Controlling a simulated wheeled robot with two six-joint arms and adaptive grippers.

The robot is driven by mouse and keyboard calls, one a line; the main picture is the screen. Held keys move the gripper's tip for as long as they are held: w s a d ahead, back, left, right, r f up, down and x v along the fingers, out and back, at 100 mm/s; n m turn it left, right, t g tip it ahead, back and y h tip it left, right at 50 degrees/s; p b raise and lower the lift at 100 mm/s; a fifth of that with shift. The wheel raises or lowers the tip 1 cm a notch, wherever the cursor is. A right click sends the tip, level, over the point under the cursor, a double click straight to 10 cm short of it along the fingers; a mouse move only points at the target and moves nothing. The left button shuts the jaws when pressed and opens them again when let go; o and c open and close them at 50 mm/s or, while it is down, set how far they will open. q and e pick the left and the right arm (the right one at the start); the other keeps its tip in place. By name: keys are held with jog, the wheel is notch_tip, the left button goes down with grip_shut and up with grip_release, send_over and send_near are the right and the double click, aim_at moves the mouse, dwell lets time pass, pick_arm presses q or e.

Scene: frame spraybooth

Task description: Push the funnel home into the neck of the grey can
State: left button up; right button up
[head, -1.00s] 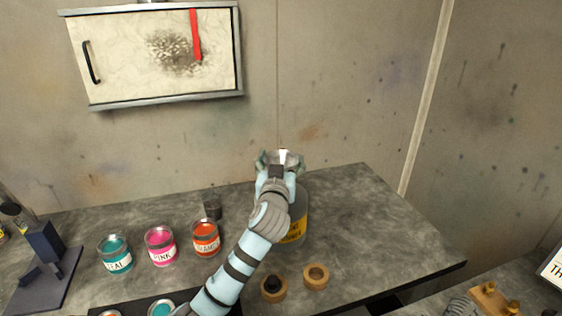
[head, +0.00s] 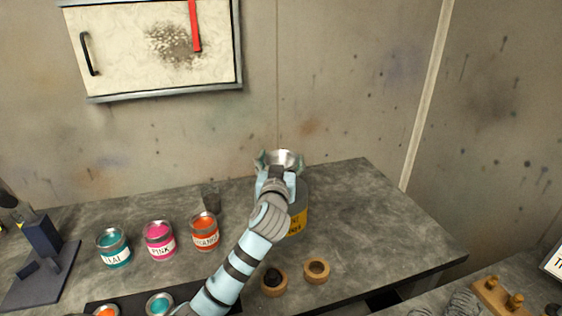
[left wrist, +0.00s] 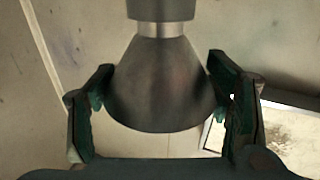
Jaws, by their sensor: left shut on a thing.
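The metal funnel (head: 284,156) is wide-mouth up over the grey can (head: 301,196), which has a yellow label. My left gripper (head: 282,163) is shut on the funnel, a finger on either side of its cone. In the left wrist view the funnel (left wrist: 163,85) fills the middle between the fingers of the left gripper (left wrist: 161,84). Its narrow end meets a pale band and a darker grey cylinder at the top of that picture, which looks like the can's neck. How deep the spout sits is hidden. My right gripper is not in view.
Teal (head: 114,249), pink (head: 160,241) and orange (head: 205,232) paint tins stand left of my arm. Two wooden rings (head: 316,271) lie at the front. A wall cabinet (head: 150,50) hangs behind. The grey bench (head: 380,225) is clear right of the can.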

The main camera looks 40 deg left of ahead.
pick_arm(q)
jog(key=shift+f, duration=0.4)
jog(key=o, duration=1.2)
jog(key=v, duration=1.2)
jog(key=shift+s, duration=0.1)
jog(key=shift+a+f, duration=0.1)
